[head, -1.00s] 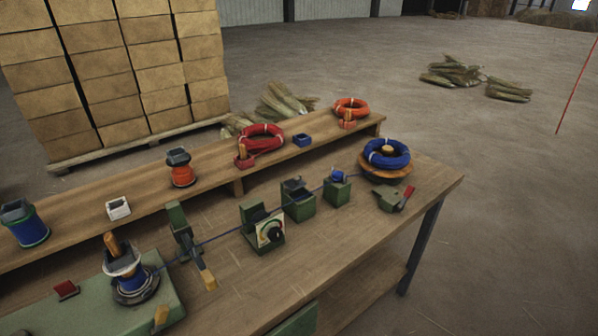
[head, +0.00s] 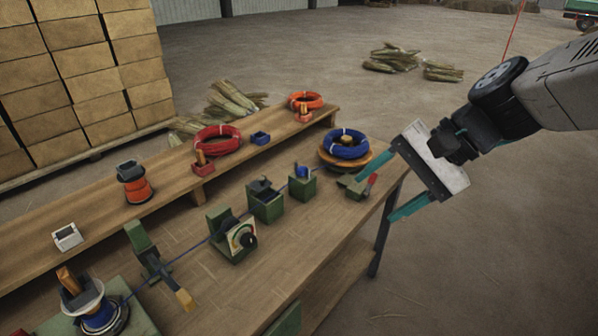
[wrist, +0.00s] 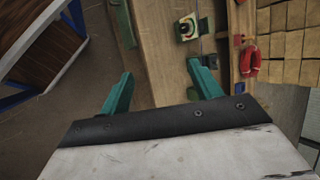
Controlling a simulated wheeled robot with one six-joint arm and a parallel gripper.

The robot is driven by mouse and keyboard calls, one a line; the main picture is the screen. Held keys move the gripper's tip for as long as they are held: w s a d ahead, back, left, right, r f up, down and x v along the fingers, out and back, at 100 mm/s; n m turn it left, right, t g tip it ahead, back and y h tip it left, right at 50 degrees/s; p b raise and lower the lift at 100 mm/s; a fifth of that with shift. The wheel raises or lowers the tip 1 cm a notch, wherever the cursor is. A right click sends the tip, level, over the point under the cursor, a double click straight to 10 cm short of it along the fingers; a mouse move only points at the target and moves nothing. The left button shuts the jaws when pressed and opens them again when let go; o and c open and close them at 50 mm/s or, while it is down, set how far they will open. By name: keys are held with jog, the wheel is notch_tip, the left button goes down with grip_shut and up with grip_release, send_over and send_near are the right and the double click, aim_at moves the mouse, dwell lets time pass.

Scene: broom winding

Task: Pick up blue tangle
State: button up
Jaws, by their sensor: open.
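The blue coil (head: 347,144), banded in white, lies around a wooden peg on a round wooden turntable at the bench's right end. It is the largest blue bundle; no loose tangle shows clearly. A small blue piece (head: 302,171) sits in a green holder to its left, on a thin blue line running along the bench. My gripper (head: 375,198) is open and empty, its teal fingers pointing left, to the right of and in front of the coil in the head view. In the wrist view my fingers (wrist: 160,68) are apart with bench between them; the blue coil does not show there.
A red-handled green lever block (head: 357,185) stands near the turntable. Several green devices, including one with a dial (head: 237,240), line the bench (head: 290,260). A raised shelf (head: 180,170) behind holds red and orange coils. Stacked boxes stand at the back left.

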jog(key=w+a+f+m+t+y, duration=0.1)
jog(key=w+a+f+m+y, duration=0.2)
jog(key=w, duration=0.4)
jog(key=w+a+m+t+y, duration=0.1)
jog(key=w+a+m, duration=0.3)
jog(key=w+m, duration=0.15)
jog(key=m+t+h, duration=0.1)
jog(key=m+t, duration=0.5)
jog(key=m, duration=0.5)
send_near(310, 171)
jog(key=w+a, duration=0.3)
jog(key=x, duration=0.2)
jog(key=f+x, duration=0.1)
jog(key=x, duration=0.4)
jog(key=shift+s+f, duration=0.15)
jog(key=shift+f, duration=0.2)
jog(key=c, duration=1)
